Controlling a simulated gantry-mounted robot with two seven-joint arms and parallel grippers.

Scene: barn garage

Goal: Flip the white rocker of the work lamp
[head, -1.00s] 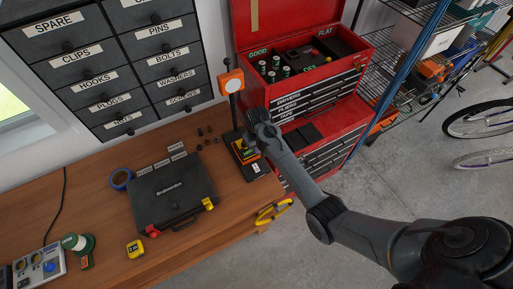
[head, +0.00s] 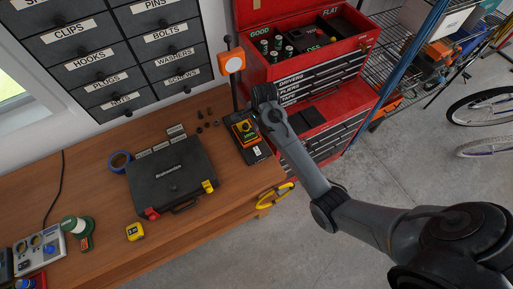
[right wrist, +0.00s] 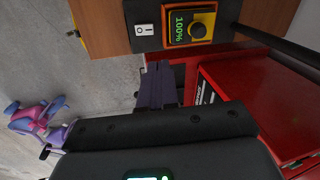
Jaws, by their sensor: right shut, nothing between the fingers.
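The work lamp stands at the bench's right end, with an orange head (head: 232,63) on a dark post and a dark base (head: 259,152). In the head view my right wrist is beside the lamp post, and the fingertips are hard to make out. My left gripper is out of view.
A black case (head: 170,172) lies left of the lamp, with small dark parts between them. A red tool chest (head: 320,88) stands close behind and right of the lamp. Yellow pliers-like handles (head: 275,195) are at the bench's front edge.

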